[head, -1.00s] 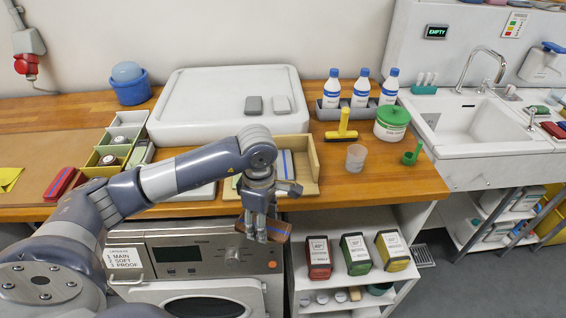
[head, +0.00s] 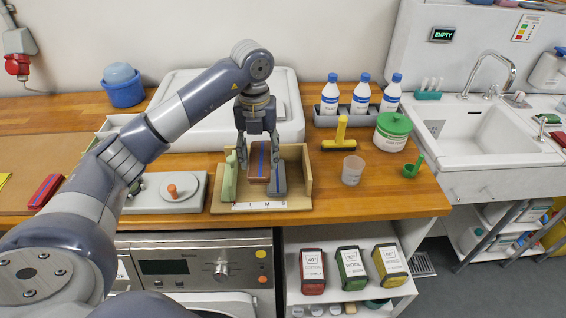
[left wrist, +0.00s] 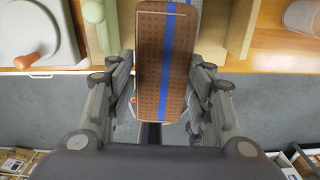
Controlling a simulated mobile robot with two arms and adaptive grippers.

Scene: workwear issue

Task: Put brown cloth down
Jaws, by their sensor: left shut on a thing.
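My left gripper (head: 258,163) is shut on the brown cloth (head: 259,174), a folded brown piece with a blue stripe. In the left wrist view the cloth (left wrist: 165,60) is between the two fingers, striped face to the camera. Whether the brown cloth touches the sorter floor cannot be told. My right gripper is out of view.
A clear cup (head: 352,170), yellow scraper (head: 341,135) and green-lidded tub (head: 391,132) stand to the right. A large white case (head: 190,90) is behind.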

